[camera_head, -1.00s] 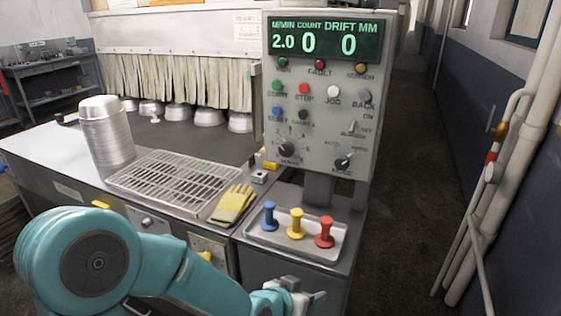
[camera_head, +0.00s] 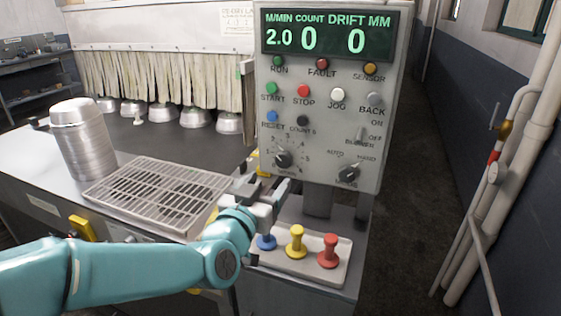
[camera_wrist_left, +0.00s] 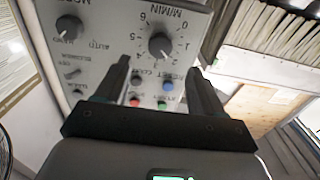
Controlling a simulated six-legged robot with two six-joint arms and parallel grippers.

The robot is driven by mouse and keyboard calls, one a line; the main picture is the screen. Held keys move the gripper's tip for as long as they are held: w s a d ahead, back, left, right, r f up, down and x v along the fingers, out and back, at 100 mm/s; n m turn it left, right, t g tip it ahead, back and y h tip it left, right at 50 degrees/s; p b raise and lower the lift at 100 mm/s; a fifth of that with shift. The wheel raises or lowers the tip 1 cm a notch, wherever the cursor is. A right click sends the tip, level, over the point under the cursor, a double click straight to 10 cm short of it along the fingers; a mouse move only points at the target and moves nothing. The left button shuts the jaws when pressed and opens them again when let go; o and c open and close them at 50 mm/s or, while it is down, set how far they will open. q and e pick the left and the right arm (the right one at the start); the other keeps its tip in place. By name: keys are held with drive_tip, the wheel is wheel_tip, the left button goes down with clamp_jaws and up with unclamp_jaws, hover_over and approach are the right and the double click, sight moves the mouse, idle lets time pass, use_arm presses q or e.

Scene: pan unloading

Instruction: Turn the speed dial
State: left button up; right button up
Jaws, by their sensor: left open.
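The speed dial (camera_head: 283,159) is a dark round knob at the lower left of the grey control panel (camera_head: 325,105), with a numbered scale around it. In the left wrist view the dial (camera_wrist_left: 160,46) sits ahead of my fingers, under the M/MIN lettering, with its pointer toward the low numbers. My left gripper (camera_head: 278,187) is open and empty, just below and to the left of the dial in the head view. In the left wrist view its two dark fingers (camera_wrist_left: 160,78) stand apart, not touching the dial. The display (camera_head: 325,36) reads 2.0, 0 and 0. My right gripper is not in view.
A mode knob (camera_head: 349,174) is right of the dial, with buttons above. A tray (camera_head: 318,281) with blue, yellow and red pegs stands below the panel. A wire rack (camera_head: 155,190) and stacked pans (camera_head: 84,140) are on the left bench.

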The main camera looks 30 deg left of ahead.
sight(283, 163)
use_arm(q)
drive_tip(key=p+x, duration=0.1)
drive_tip(key=x, duration=0.7)
drive_tip(key=shift+w+a+p, duration=0.1)
drive_tip(key=shift+w+p, duration=0.2)
drive_tip(key=shift+r, duration=0.1)
drive_tip(key=shift+a, duration=0.1)
drive_tip(key=shift+w, duration=0.1)
drive_tip(key=shift+c, duration=0.3)
drive_tip(key=c, duration=1)
